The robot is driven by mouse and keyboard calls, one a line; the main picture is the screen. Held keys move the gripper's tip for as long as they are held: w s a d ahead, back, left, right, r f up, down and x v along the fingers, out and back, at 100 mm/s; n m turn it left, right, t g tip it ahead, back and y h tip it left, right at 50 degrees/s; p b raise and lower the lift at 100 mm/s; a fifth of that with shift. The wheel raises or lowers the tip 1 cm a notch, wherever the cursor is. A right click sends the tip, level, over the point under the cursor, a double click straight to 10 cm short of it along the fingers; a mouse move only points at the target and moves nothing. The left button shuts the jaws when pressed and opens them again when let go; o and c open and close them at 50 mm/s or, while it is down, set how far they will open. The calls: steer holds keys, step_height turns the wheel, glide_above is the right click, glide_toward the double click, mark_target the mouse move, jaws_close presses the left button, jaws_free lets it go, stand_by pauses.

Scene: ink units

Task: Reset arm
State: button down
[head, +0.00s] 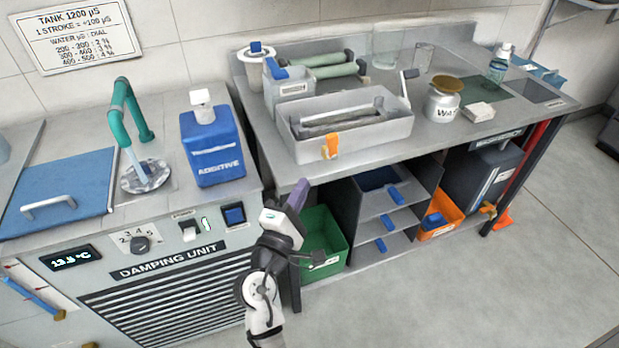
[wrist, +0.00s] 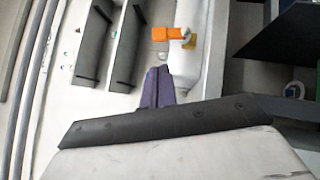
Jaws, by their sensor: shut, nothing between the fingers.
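My arm (head: 262,290) stands folded upright in front of the work units in the head view. My gripper (head: 299,193) is at its top, just below and in front of the steel table's front edge, with purple fingers pointing up. In the wrist view the purple fingers of my gripper (wrist: 158,77) are together, with nothing between them. An orange clip (wrist: 170,34) on a pale surface shows beyond the fingertips there. I cannot tell from the views whether the fingers touch anything.
The damping unit (head: 167,260) with a blue additive bottle (head: 212,150) is at left. The steel table (head: 430,145) holds a grey tray (head: 385,135) with an orange clip (head: 330,146). A green bin (head: 325,240) and shelves are below. Free floor (head: 500,300) lies to the right.

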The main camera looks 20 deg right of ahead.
steer(key=shift+v, duration=0.75)
